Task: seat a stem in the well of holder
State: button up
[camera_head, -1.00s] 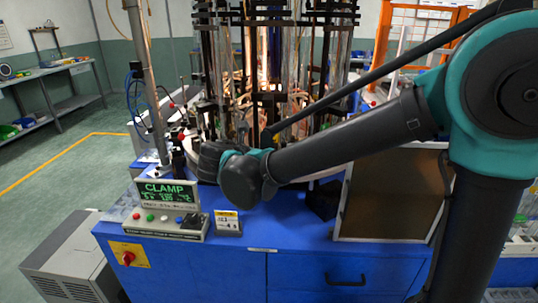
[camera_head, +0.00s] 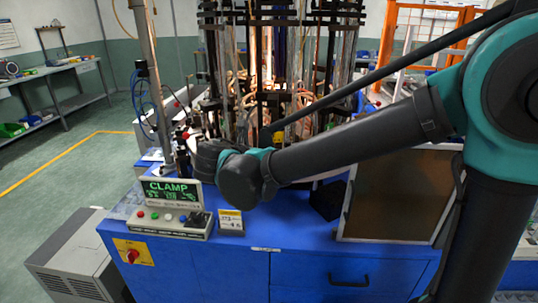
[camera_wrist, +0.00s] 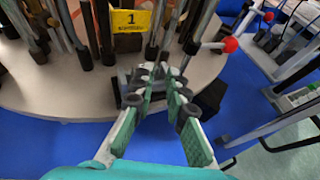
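In the wrist view my gripper (camera_wrist: 160,76) reaches over the rim of the pale round table (camera_wrist: 62,98). Its two green-padded fingers run close together at the tips, and I cannot tell whether they touch or hold a thin stem. A dark metal holder (camera_wrist: 124,84) stands at the table's rim, just left of the fingertips; its well is not clear to see. A yellow plate marked 1 (camera_wrist: 131,20) is beyond it. In the head view my wrist hides the fingers. Clear upright glass tubes (camera_head: 338,75) stand in the machine; I cannot single out a stem.
Dark posts (camera_wrist: 103,32) crowd the table behind the fingertips. A lever with a red knob (camera_wrist: 231,44) is to their right. In the head view a control box reading CLAMP (camera_head: 172,190), a small sign (camera_head: 230,221) and a brown panel (camera_head: 390,195) flank my arm on the blue cabinet (camera_head: 190,262).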

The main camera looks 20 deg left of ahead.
jog(key=o, duration=0.6)
jog(key=shift+c, duration=0.2)
jog(key=shift+r, duration=0.15)
jog(key=shift+s+a+r, duration=0.15)
jog(key=shift+s+r, duration=0.55)
jog(key=shift+r, duration=0.3)
jog(key=shift+s+a+r, duration=0.15)
jog(key=shift+s+r, duration=0.5)
jog(key=shift+r, duration=0.3)
